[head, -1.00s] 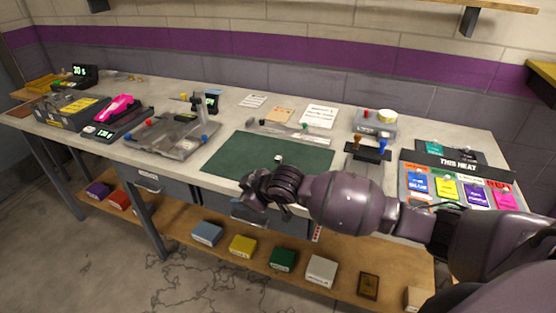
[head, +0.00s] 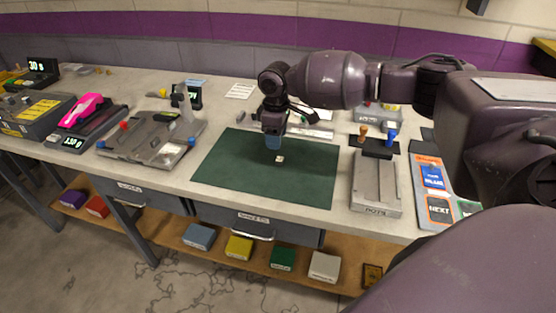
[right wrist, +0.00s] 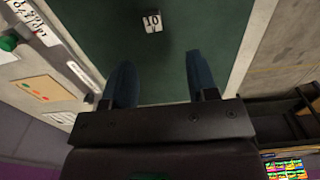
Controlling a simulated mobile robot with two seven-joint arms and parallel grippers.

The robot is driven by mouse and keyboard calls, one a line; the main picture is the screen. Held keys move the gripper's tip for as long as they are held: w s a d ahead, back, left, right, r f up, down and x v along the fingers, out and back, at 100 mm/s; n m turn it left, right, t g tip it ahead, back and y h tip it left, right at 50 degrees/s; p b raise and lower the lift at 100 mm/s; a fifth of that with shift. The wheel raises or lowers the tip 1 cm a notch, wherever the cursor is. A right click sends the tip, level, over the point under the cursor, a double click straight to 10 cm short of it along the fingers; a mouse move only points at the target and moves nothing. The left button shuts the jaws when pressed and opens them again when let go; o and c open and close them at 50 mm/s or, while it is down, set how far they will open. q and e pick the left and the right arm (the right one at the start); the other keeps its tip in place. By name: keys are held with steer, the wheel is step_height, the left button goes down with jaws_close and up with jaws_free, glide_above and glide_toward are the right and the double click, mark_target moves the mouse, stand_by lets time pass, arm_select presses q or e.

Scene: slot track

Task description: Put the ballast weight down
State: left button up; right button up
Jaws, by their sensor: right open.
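The ballast weight is a small pale block (head: 280,159) lying on the green mat (head: 225,168). In the right wrist view the block (right wrist: 152,22) shows a dark "10" on its face and sits beyond the fingertips. My right gripper (head: 273,142) is over the mat, just behind the block in the head view. Its two blue fingers (right wrist: 160,78) are apart with nothing between them. The block is clear of both fingers. My left gripper is not in view.
A grey track fixture (head: 150,137) stands left of the mat, with a pink car (head: 82,108) on a scale beyond it. A grey block fixture (head: 377,185) with orange and blue knobs stands to the right. The mat is otherwise mostly clear.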

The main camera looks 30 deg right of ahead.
mark_target(276, 156)
step_height(276, 156, down, 3)
steer(key=shift+r, duration=0.1)
steer(key=shift+w+f, duration=0.15)
steer(key=shift+f, duration=0.2)
steer(key=f, duration=0.2)
steer(key=f+b, duration=0.1)
steer(key=f, duration=0.1)
steer(key=shift+w+d, duration=0.15)
steer(key=shift+w, duration=0.1)
steer(key=shift+f, duration=0.5)
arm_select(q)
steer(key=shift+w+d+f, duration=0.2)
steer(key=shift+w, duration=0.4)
arm_select(e)
steer(key=shift+r, duration=0.1)
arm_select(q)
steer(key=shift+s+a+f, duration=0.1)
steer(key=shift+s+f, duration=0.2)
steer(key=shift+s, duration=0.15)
arm_select(e)
jaws_close()
